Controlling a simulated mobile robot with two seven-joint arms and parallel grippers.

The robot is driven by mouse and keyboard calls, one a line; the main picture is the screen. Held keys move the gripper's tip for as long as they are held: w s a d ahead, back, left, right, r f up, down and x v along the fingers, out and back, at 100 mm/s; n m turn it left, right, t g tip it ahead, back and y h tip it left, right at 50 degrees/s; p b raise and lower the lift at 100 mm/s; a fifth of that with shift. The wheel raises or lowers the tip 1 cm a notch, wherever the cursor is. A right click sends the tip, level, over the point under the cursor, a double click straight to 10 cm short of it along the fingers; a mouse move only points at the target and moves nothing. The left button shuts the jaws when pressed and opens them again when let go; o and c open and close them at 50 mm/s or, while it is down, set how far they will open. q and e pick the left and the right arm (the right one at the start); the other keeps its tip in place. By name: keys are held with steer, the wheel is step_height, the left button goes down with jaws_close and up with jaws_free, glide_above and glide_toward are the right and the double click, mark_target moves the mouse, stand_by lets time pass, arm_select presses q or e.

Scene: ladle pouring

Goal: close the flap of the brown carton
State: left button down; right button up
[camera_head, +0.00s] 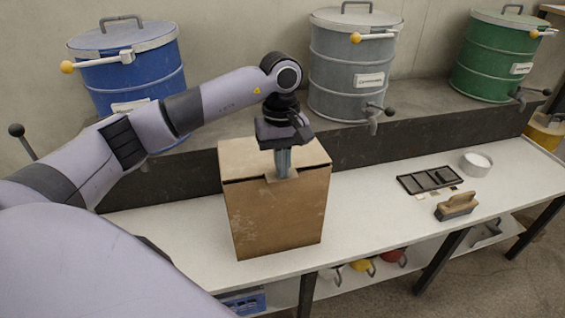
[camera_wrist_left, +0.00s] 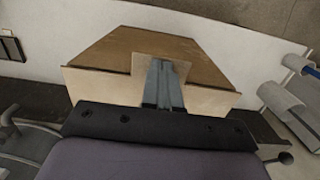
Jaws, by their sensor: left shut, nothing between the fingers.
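The brown carton (camera_head: 278,213) stands upright on the white bench in the head view. Its top flap (camera_head: 240,158) lies nearly flat over the top, with a thin dark gap along the front edge. My left gripper (camera_head: 283,174) is shut and empty, pointing down at the front middle of the carton's top. Its fingertips are at a paler tab there; I cannot tell whether they touch it. In the left wrist view, the shut fingers (camera_wrist_left: 163,86) lie over the pale tab (camera_wrist_left: 142,68) with the flap (camera_wrist_left: 110,50) behind. My right gripper is not in view.
Blue (camera_head: 135,78), grey (camera_head: 350,68) and green (camera_head: 490,62) drums stand on the ledge behind. A brush (camera_head: 457,206), a dark tray (camera_head: 415,184) and a white bowl (camera_head: 476,163) sit to the right. The bench (camera_head: 370,215) is clear just right of the carton.

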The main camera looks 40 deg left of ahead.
arm_select(q)
steer(key=shift+f, duration=0.1)
steer(key=shift+s+d+f+b, duration=0.1)
steer(key=shift+d+f+b, duration=0.05)
steer(key=shift+f+b, duration=0.8)
steer(key=shift+s+r, duration=0.1)
steer(key=shift+s, duration=0.05)
steer(key=shift+d, duration=0.1)
